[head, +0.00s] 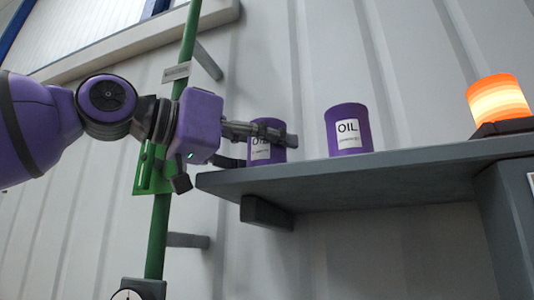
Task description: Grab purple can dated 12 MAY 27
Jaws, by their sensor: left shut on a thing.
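Two purple cans with white OIL labels stand upright on a grey shelf (380,165). My left gripper (275,134) is shut on the left purple can (267,154) near the shelf's left end. Its fingers cover the upper part of that can's label. The right purple can (349,118) stands free, a short gap to the right of the gripper. Small print shows under OIL on both labels, but it is too small to read as a date. My right gripper is not in view.
A lit orange beacon (498,98) stands at the shelf's right end. A green vertical pole (160,225) with a green bracket (149,172) runs behind my left wrist. A ribbed pale wall is behind the shelf. The space above the shelf is open.

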